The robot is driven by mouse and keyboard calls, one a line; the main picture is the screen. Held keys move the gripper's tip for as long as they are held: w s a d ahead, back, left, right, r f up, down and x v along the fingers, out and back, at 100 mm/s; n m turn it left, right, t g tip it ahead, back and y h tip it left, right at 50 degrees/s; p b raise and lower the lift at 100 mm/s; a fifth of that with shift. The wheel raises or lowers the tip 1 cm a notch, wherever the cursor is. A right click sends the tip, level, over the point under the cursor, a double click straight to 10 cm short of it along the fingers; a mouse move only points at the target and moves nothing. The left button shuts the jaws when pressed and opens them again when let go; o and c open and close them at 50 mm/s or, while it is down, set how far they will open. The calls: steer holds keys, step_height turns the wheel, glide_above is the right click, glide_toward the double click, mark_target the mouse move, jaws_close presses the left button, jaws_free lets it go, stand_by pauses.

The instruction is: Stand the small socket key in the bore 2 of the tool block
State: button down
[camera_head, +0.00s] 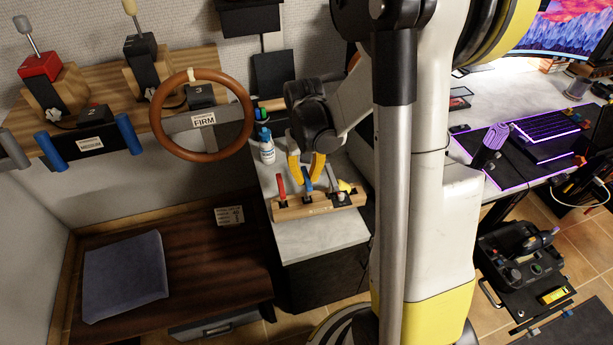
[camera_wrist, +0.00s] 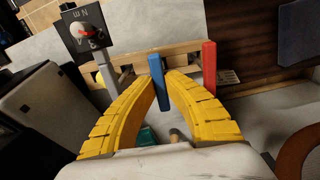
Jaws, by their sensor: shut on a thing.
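The wooden tool block (camera_head: 318,207) lies on the light counter top in the head view, with a pale strip of it (camera_wrist: 132,58) in the wrist view. My gripper (camera_head: 305,172) is over the block, its yellow fingers closed on a blue-handled tool (camera_wrist: 157,84). This blue tool (camera_head: 307,185) may be the small socket key; its shaft is hidden. I cannot tell whether its lower end is in a bore. A red-handled tool (camera_head: 281,188) stands at the block's left end and right of the fingers in the wrist view (camera_wrist: 209,72). The bore numbers are not readable.
A grey-handled tool (camera_head: 333,180) and a yellow piece (camera_head: 345,187) are at the block's right part. A white bottle with a blue cap (camera_head: 267,150) stands behind the block. A brown steering wheel (camera_head: 246,95) is to the left. The counter front is clear.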

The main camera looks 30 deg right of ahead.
steer(key=shift+f+b, duration=0.95)
steer(key=shift+f, duration=0.3)
steer(key=c, duration=1.5)
jaws_free()
steer(key=shift+r, duration=0.1)
steer(key=shift+r+p, duration=3.7)
steer(key=shift+r, duration=1.25)
